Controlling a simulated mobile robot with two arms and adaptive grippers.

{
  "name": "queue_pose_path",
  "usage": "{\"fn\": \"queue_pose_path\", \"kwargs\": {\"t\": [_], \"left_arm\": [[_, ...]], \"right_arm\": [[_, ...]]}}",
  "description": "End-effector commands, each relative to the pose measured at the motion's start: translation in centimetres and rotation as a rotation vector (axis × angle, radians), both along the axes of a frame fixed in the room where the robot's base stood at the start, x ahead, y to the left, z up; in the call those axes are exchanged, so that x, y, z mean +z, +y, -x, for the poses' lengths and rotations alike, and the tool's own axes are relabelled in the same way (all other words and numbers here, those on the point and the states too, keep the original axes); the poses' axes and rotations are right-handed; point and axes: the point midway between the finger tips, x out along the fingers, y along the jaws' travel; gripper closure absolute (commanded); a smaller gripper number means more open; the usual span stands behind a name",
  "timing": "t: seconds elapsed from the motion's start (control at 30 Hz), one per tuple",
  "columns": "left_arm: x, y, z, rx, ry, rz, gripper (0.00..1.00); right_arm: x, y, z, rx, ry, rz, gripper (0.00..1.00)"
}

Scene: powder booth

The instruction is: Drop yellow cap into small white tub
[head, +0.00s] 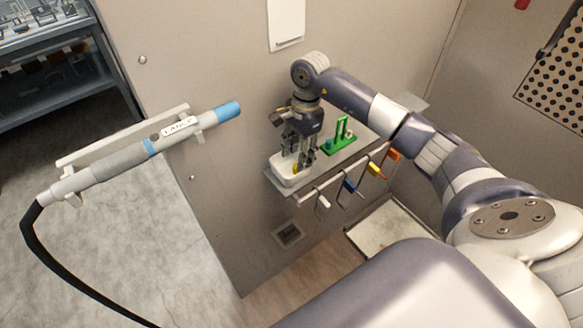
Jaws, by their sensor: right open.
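The small white tub (279,177) sits at the left end of a narrow grey shelf on the booth wall. My right gripper (303,158) points down over the tub from above, its fingers open and apart. A small yellow patch, likely the yellow cap (296,168), shows low by the fingertips, within the tub's outline. The fingers partly hide it, and I cannot tell whether it touches the tub floor. My left gripper is out of view.
A green holder (341,142) stands on the shelf (347,165) right of the gripper. Hooks with white, blue, yellow and orange tags hang along its front edge. A labelled spray lance (150,150) rests on a bracket at left, its black hose hanging down.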

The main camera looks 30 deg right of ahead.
Motion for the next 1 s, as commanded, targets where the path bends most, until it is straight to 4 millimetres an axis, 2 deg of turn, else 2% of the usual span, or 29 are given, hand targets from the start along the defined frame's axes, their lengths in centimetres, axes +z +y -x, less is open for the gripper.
{"fn": "queue_pose_path", "kwargs": {"t": [0.17, 0.27, 0.7, 0.83, 1.0], "left_arm": [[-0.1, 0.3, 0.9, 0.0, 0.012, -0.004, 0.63], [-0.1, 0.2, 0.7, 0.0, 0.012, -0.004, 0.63], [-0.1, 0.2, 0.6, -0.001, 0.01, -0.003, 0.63], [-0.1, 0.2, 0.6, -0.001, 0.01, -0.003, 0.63], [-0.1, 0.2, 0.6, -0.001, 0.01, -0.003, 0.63]], "right_arm": [[0.4, -0.1, -0.1, 0.0, -0.002, 0.0, 0.57], [1.6, -0.2, -0.1, 0.002, -0.004, 0.0, 0.57], [10.1, -1.2, -0.2, 0.0, -0.003, 0.0, 0.57], [11.4, -1.4, -0.2, 0.0, -0.001, 0.0, 0.57], [11.9, -1.5, -0.1, 0.0, 0.001, 0.0, 0.57]]}}
